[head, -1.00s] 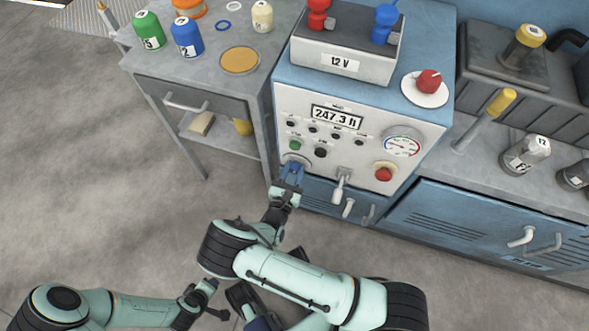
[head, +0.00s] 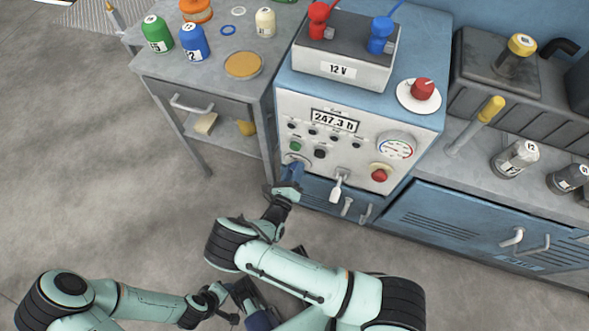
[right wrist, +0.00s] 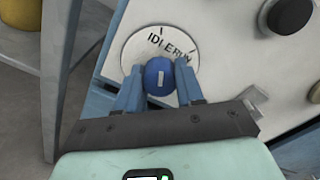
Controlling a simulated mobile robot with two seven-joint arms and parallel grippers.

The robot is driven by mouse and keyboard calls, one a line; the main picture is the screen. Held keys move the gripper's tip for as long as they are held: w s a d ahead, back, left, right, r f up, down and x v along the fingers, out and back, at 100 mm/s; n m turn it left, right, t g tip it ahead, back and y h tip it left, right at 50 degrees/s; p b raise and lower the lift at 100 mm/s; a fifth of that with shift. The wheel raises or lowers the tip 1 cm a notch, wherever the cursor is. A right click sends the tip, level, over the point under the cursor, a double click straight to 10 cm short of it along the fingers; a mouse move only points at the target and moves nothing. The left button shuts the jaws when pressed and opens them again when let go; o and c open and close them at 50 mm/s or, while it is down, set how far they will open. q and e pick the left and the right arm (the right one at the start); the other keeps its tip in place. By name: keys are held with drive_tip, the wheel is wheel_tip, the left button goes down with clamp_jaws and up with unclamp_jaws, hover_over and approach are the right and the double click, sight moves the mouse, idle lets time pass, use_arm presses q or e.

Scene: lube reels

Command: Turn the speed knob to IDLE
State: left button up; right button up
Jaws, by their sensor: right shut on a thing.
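The speed knob (right wrist: 160,76) is a round blue knob with a white pointer mark, on a pale dial plate (right wrist: 127,53) lettered IDLE and RUN. In the right wrist view its mark points up, roughly between the two words. My right gripper (right wrist: 160,88) is shut on the knob, one blue finger on each side. In the head view this gripper (head: 291,172) is at the lower left of the white control panel (head: 360,160) and largely hides the knob. My left gripper (head: 222,296) is low in the head view, away from the panel; its jaws are unclear.
A white lever (head: 337,187) and a red button (head: 379,175) are right of the knob. A black button (right wrist: 288,14) is close by in the wrist view. A grey side table (head: 215,80) with bottles stands left. The floor at left is clear.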

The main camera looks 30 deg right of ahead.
use_arm(q)
drive_tip(key=shift+s+r, duration=0.1)
drive_tip(key=shift+s, duration=0.05)
use_arm(e)
drive_tip(key=shift+f+n, duration=0.1)
drive_tip(key=shift+n, duration=0.3)
drive_tip(key=o, duration=1)
drive_tip(key=shift+o, duration=0.2)
drive_tip(key=shift+a, duration=0.1)
use_arm(q)
drive_tip(key=shift+s+d+r+g+p, duration=0.45)
drive_tip(key=shift+s+r+p, duration=0.25)
drive_tip(key=shift+s, duration=0.2)
use_arm(e)
drive_tip(key=v, duration=1.3)
drive_tip(key=shift+s, duration=0.2)
